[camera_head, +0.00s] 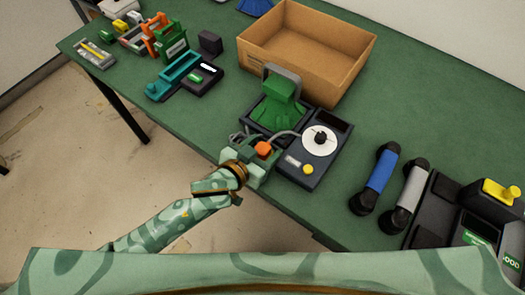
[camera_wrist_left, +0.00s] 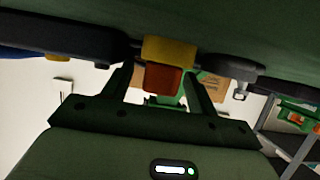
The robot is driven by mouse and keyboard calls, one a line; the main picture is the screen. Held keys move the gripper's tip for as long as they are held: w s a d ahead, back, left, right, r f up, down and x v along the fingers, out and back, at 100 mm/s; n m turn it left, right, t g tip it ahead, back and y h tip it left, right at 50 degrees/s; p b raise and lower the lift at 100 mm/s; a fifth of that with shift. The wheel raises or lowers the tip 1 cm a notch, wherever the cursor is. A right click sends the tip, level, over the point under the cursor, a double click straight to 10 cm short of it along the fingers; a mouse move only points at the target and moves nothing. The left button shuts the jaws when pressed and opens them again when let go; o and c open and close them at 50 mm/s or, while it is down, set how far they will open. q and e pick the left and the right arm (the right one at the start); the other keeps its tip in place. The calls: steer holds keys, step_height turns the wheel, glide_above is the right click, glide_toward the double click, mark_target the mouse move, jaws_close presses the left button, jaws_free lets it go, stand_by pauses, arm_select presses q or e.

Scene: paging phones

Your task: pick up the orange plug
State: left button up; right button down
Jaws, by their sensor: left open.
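The orange plug (camera_head: 263,148) is at the front edge of the green table, beside the dark phone base with a white dial (camera_head: 309,146). A grey cord runs close by it. My left gripper (camera_head: 258,155) is open at the plug. In the left wrist view the orange plug (camera_wrist_left: 163,79) shows between the two spread fingers of my left gripper (camera_wrist_left: 160,85), with a gap on each side. A yellow block (camera_wrist_left: 170,49) sits directly above it in that view. Whether the fingers touch the plug cannot be told. My right gripper is not in view.
A green phone part (camera_head: 277,103) and an open cardboard box (camera_head: 335,77) stand behind. Blue (camera_head: 382,170) and grey (camera_head: 411,186) handsets lie to the right, near black devices. Teal and orange items are at the left. Bare table (camera_head: 440,110) lies right of the box.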

arm_select(q)
steer(key=shift+r, duration=0.1)
steer(key=c, duration=1.1)
steer(key=shift+c, duration=0.2)
